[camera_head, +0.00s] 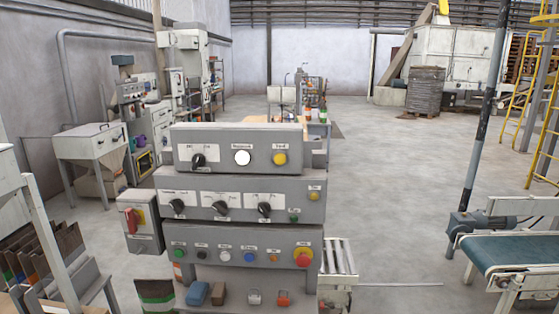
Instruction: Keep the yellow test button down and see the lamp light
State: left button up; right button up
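A grey control panel (239,214) with three stepped rows stands in the middle of the view. The yellow button (280,158) is on the right of the top row, under a small label; I cannot tell whether it is pressed. A round white lamp (242,158) with a dark rim sits to its left. Its face looks bright white, but I cannot tell whether it is lit. A black rotary knob (198,160) is at the left of that row. Neither of my grippers is in view, and nothing covers the button or lamp.
Lower rows hold black knobs (220,208), several coloured buttons and a red emergency stop (303,257). A red-handled switch box (139,222) is on the left side. A conveyor (512,252) stands at the right. Open floor (400,180) lies between panel and conveyor.

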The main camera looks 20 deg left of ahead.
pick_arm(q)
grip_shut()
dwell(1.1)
